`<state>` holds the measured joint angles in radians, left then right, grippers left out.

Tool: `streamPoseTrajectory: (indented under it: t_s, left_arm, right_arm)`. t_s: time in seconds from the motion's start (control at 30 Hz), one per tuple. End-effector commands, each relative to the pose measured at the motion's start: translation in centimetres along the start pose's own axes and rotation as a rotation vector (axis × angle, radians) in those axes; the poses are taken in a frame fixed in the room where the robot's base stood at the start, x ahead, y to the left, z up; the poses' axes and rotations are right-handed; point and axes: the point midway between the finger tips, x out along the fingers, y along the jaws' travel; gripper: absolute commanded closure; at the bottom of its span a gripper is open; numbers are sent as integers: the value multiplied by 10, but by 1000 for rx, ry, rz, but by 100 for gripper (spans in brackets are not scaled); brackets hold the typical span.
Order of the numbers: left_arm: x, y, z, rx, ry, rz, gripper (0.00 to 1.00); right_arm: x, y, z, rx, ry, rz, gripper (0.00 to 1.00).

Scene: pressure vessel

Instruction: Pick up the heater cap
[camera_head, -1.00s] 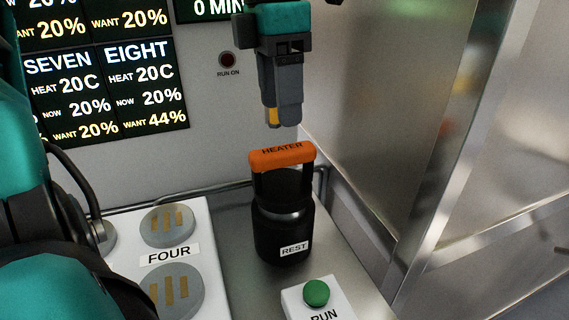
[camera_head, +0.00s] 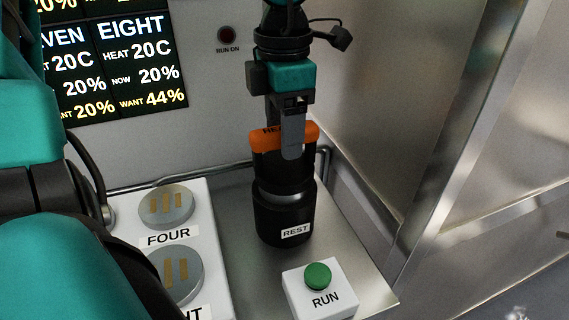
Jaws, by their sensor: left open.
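The heater cap (camera_head: 308,133) has an orange handle on a black body and sits upright in the black holder labelled REST (camera_head: 272,226). My left gripper (camera_head: 291,150) is pointed down at the handle, with its open fingers at handle height. One finger is in front of the orange bar and covers part of the HEATER lettering. The other finger is hidden, and I cannot tell whether the fingers touch the handle. My right gripper is not in view.
A white box with a green RUN button (camera_head: 318,276) stands in front of the holder. A white panel with round grey discs (camera_head: 166,207) is at left. A metal wall (camera_head: 400,110) rises close on the right, and display screens (camera_head: 125,70) are behind.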

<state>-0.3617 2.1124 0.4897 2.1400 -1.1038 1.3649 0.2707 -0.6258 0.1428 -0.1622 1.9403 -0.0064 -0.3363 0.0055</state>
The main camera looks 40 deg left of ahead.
Motion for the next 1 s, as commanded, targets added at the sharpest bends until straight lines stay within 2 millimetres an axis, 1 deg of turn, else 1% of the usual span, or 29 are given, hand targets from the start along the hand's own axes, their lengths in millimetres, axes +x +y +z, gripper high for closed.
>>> streamPoseTrajectory:
  t_s: [0.1, 0.2, 0.47, 1.0]
  left_arm:
    - [17, 0, 1, 0, 3, -3, 36]
    - [26, 0, 2, 0, 0, -2, 36]
    - [28, 0, 2, 0, -1, -1, 36]
    - [28, 0, 2, 0, -1, 0, 87]
  right_arm:
    - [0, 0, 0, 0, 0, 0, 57]
    - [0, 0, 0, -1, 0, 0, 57]
    - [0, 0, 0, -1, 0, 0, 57]
    - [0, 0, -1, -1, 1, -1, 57]
